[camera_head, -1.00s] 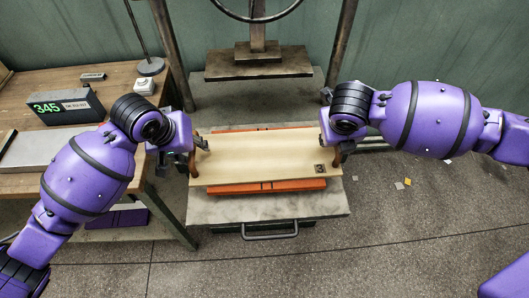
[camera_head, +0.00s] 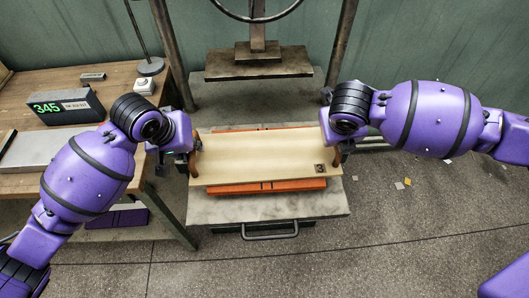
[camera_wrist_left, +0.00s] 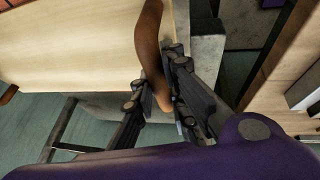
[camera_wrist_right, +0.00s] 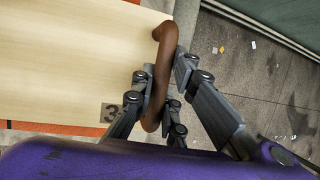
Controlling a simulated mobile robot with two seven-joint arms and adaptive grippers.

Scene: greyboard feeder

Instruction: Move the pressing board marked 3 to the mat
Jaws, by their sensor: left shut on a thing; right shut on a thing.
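The pressing board (camera_head: 255,157) is a pale wooden panel with a brown curved handle at each end. Its dark square mark (camera_head: 320,168) sits near the front right corner and reads 3 in the right wrist view (camera_wrist_right: 109,112). The board lies over an orange layer (camera_head: 268,186) on the grey press bed (camera_head: 325,206); I cannot tell whether it touches. My left gripper (camera_wrist_left: 158,85) is shut on the left handle (camera_wrist_left: 152,45). My right gripper (camera_wrist_right: 161,88) is shut on the right handle (camera_wrist_right: 164,55); its fingers are mostly hidden in the head view.
The press plate (camera_head: 258,65) hangs behind the board between two posts. A wooden bench (camera_head: 125,80) at the left holds a flat grey slab, possibly the mat (camera_head: 45,146), a black box marked 345 (camera_head: 65,107) and a lamp base (camera_head: 151,67). Small scraps lie on the floor.

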